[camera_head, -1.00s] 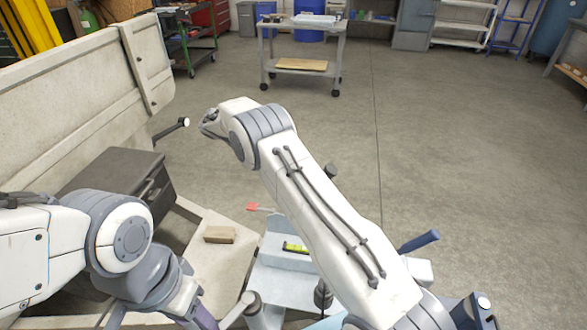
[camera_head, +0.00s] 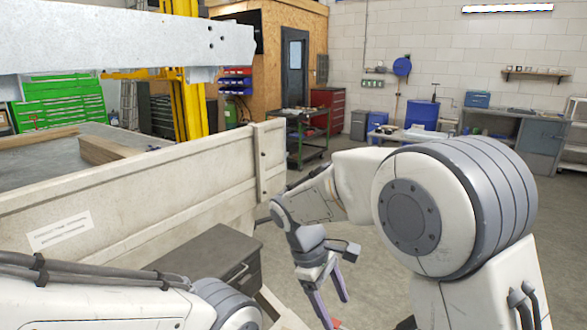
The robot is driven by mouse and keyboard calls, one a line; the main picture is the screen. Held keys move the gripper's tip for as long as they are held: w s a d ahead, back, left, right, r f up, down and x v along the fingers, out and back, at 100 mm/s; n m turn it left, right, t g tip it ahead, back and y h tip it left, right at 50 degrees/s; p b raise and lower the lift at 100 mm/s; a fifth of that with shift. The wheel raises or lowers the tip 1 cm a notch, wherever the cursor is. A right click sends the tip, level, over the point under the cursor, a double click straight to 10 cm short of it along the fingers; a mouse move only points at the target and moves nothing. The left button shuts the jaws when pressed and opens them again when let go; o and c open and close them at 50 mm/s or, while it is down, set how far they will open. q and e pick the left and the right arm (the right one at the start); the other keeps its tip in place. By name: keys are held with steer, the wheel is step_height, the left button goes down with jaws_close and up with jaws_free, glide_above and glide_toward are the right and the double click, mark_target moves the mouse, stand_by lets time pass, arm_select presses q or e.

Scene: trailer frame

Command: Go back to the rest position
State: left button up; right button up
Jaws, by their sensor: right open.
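My right gripper (camera_head: 331,301) hangs pointing down in the middle of the view, beyond the right arm's large elbow joint. Its two purple-grey fingers are apart, and I see nothing between them. The lower fingertip runs close to the bottom edge of the picture. My left arm comes in at the lower left, with cables along it. Its gripper is outside the picture.
The trailer's pale side wall (camera_head: 135,210) runs along the left. A dark grey box (camera_head: 205,252) sits beside it, left of my right gripper. A green-framed trolley (camera_head: 305,135) stands behind. A grey metal beam (camera_head: 120,42) crosses at upper left. Some concrete floor (camera_head: 380,265) is clear.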

steer(key=s+a+r+m+y+p, duration=0.1)
steer(key=s+m+y, duration=0.1)
steer(key=s, duration=0.9)
steer(key=s+a+r+m+y+p, duration=0.1)
steer(key=s+a+r+y+p, duration=0.1)
steer(key=s, duration=0.9)
steer(key=shift+a+r+m+t+y, duration=0.15)
steer(key=shift+r+m+t+y, duration=0.2)
steer(key=shift+y, duration=0.25)
